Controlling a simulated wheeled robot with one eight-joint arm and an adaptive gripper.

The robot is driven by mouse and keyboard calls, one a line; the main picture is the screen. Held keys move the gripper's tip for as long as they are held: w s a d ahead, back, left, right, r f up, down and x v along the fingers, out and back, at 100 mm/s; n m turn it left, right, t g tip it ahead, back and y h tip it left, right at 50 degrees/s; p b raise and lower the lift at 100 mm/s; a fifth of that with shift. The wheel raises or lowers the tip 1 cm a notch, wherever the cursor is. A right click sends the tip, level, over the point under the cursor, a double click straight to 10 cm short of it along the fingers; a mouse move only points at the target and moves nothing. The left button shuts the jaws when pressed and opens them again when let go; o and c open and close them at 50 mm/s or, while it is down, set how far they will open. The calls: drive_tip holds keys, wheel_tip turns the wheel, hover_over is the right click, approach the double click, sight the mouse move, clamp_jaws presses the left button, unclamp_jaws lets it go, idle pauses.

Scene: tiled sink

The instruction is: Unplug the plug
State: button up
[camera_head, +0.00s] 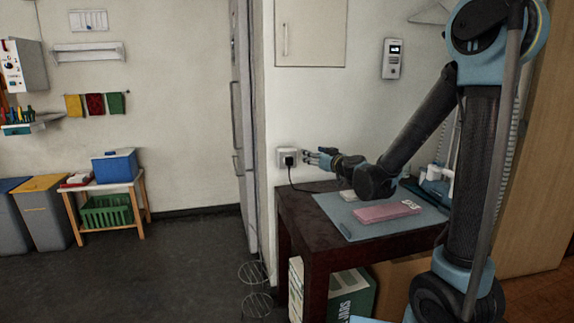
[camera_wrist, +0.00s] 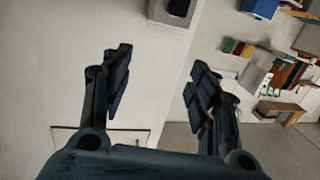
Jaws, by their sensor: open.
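A black plug (camera_head: 289,160) sits in a white wall socket (camera_head: 281,152) near the wall's corner. A dark cord (camera_head: 305,189) hangs from it toward the table. My gripper (camera_head: 308,157) is open and empty just right of the socket, at about the plug's height, with its fingers pointing left toward it. In the wrist view the two fingers (camera_wrist: 158,82) stand wide apart with nothing between them. The socket (camera_wrist: 179,10) shows beyond them at the top edge, cut off by the frame, with a dark part inside that may be the plug.
A dark red table (camera_head: 318,236) stands under the arm. It bears a blue-grey mat (camera_head: 352,226) and a pink box (camera_head: 388,211). A wall cabinet (camera_head: 310,32) and a wall device (camera_head: 392,59) are above. Left of the corner there is open floor (camera_head: 175,262).

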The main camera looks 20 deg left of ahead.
drive_tip(key=w+a+f+m+t, duration=0.1)
drive_tip(key=w+a+f+t, duration=0.15)
drive_tip(key=a, duration=0.25)
drive_tip(key=m+h, duration=0.1)
drive_tip(key=h, duration=0.2)
approach(290, 162)
drive_tip(key=shift+w+f, duration=0.25)
drive_tip(key=shift+w, duration=0.05)
drive_tip(key=shift+w, duration=0.1)
drive_tip(key=shift+y, duration=0.4)
drive_tip(key=shift+x, duration=4.4)
clamp_jaws()
